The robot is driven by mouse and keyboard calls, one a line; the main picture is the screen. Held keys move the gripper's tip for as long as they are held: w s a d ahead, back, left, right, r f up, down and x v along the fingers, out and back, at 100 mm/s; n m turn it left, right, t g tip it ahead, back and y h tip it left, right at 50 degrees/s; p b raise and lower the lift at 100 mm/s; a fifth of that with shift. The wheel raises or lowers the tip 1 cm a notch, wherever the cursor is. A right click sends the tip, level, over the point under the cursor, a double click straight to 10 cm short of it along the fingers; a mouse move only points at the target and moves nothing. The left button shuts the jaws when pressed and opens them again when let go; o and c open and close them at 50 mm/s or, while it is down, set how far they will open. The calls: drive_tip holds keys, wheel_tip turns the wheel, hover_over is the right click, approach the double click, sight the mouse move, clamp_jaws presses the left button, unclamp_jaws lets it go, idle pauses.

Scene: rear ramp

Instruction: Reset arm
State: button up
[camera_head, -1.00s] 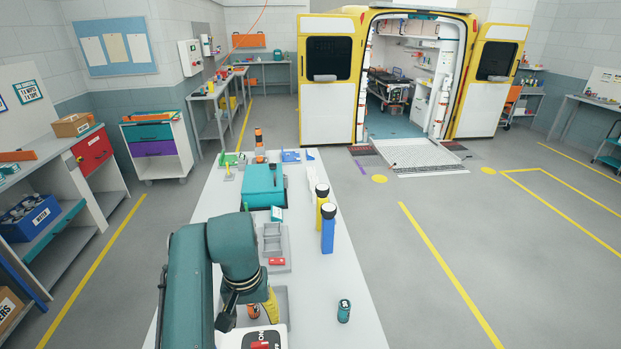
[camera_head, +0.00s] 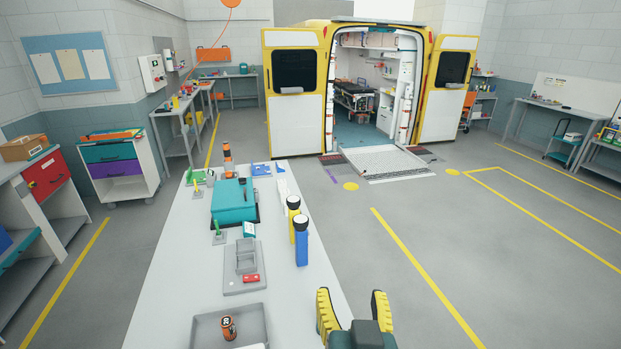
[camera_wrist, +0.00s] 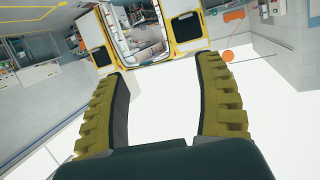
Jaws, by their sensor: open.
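My gripper (camera_head: 352,305) is at the bottom of the head view, near the right edge of the white table (camera_head: 176,270). Its two yellow ribbed fingers point up and stand wide apart. In the wrist view my gripper (camera_wrist: 160,75) is open with nothing between the fingers. Beyond the fingers, that view shows a tilted picture of the ambulance (camera_wrist: 150,47), the walls and a bright white area.
The table holds a teal case (camera_head: 231,200), a blue flashlight (camera_head: 301,245), a yellow flashlight (camera_head: 292,215), a grey divided holder (camera_head: 246,258), a red item (camera_head: 251,278) and a grey tray (camera_head: 205,330) with an orange-black battery (camera_head: 228,328). Open floor (camera_head: 420,270) lies to the right.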

drive_tip(key=s+r+t, duration=0.6)
drive_tip(key=s+r, duration=0.4)
drive_tip(key=r, duration=0.5)
wheel_tip(320, 180, up, 21)
drive_tip(key=t+p, duration=0.1)
drive_tip(key=p, duration=1.8)
drive_tip(key=shift+s+d+h, duration=0.15)
drive_tip(key=shift+s+h, duration=0.1)
drive_tip(key=shift+h, duration=0.05)
drive_tip(key=shift+f, duration=0.1)
